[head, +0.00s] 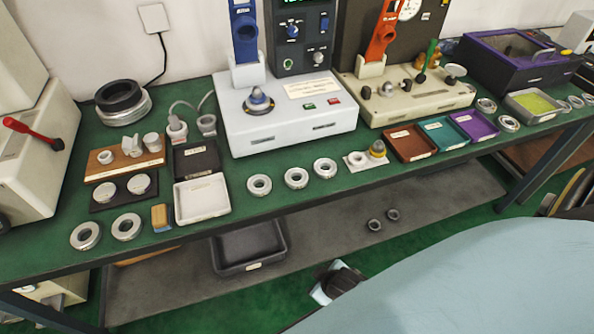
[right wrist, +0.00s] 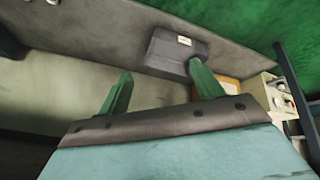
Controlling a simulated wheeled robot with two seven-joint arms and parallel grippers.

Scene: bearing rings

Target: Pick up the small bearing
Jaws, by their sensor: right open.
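Several silver bearing rings lie flat on the green workbench in the head view. They include a left pair (head: 86,236) (head: 127,227), three in the middle (head: 259,185) (head: 296,178) (head: 325,168) and others at the right (head: 508,123). I cannot tell which ring is the small bearing. My right gripper (right wrist: 160,70) is open and empty in the right wrist view, with no bearing between its green fingers. My left gripper is not in view.
A white press machine (head: 285,122) and a beige one (head: 405,106) stand on the bench. Red (head: 409,142), teal (head: 443,134) and purple (head: 474,125) trays lie right. A black tray (head: 248,250) and two dark rings (head: 374,225) (head: 392,214) rest on the lower shelf.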

